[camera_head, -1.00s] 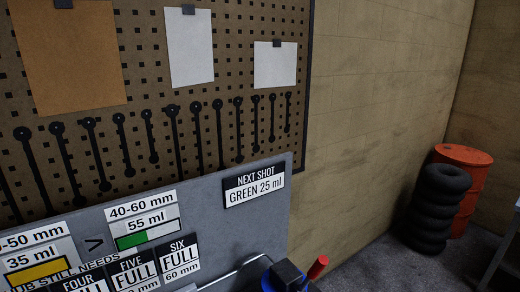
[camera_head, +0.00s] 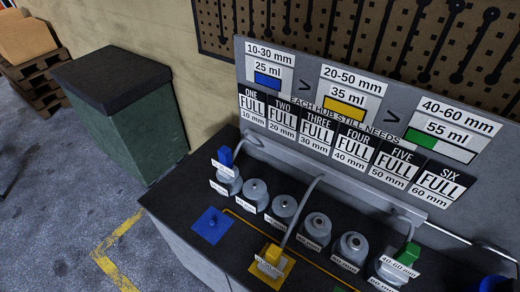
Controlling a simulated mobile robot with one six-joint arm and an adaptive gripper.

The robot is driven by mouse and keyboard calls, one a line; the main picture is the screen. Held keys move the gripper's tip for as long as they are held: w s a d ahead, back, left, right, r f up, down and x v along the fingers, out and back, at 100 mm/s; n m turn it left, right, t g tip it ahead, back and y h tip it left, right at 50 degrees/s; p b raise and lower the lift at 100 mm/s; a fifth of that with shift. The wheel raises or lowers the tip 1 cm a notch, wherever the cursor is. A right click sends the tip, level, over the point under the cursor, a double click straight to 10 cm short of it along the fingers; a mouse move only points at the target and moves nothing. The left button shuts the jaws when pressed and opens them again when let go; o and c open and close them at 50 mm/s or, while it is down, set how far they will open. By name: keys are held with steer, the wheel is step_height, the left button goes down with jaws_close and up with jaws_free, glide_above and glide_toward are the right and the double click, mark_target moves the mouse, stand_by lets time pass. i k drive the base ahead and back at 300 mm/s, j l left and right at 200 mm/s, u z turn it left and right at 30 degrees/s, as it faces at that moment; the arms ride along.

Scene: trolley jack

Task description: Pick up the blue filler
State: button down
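The blue filler (camera_head: 225,156) is a small upright blue block at the left end of the bench. It sits at the top of the first grey hub (camera_head: 229,181), beside the end of a grey pipe. A blue square pad (camera_head: 211,226) lies in front of it with only a small blue peg showing on it. My gripper is not in view.
The yellow filler (camera_head: 273,253) stands on a yellow pad, with a hose rising behind it. The green filler (camera_head: 409,251) is at the rightmost hub. Several grey hubs line the dark bench (camera_head: 185,205). A green cabinet (camera_head: 125,115) stands left, with open floor before it.

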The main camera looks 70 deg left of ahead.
mark_target(226, 170)
steer(key=u, duration=2.7)
steer(key=i+j+u, duration=0.15)
steer(key=i+j, duration=0.45)
steer(key=i, duration=0.15)
